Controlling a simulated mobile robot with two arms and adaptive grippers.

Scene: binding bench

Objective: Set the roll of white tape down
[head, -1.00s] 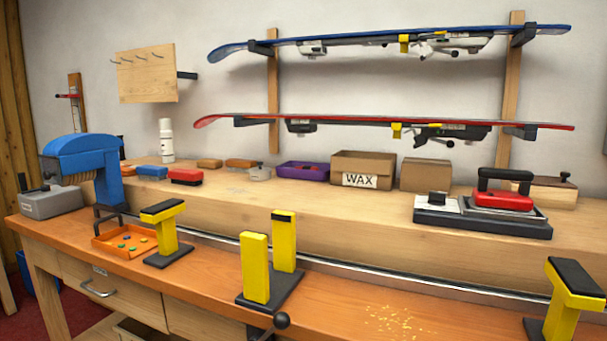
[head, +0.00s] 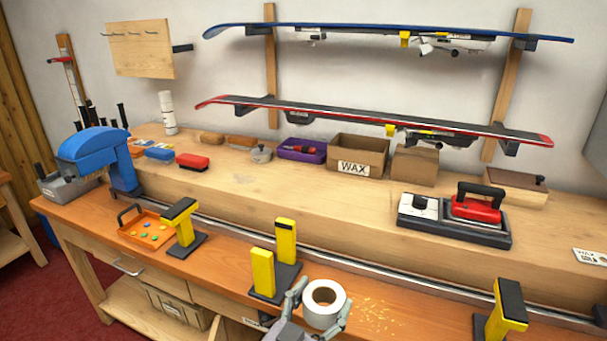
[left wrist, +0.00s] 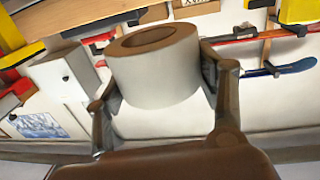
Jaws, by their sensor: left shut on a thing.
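The roll of white tape (head: 324,304) is at the bottom middle of the head view, in front of the bench's front part. My left gripper (head: 318,312) is shut on it, with one finger on each side. In the left wrist view the roll (left wrist: 155,80) sits between the two fingers of the left gripper (left wrist: 160,88), its brown core opening showing at the top. Whether the roll touches the bench top (head: 225,272) cannot be told. My right gripper is in neither view.
A yellow vise with two posts (head: 262,272) stands just left of the roll, and another yellow vise (head: 506,312) stands to the right. Yellow shavings (head: 375,318) lie between. An orange tray (head: 146,232) is farther left. A raised wooden shelf (head: 330,215) runs behind.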

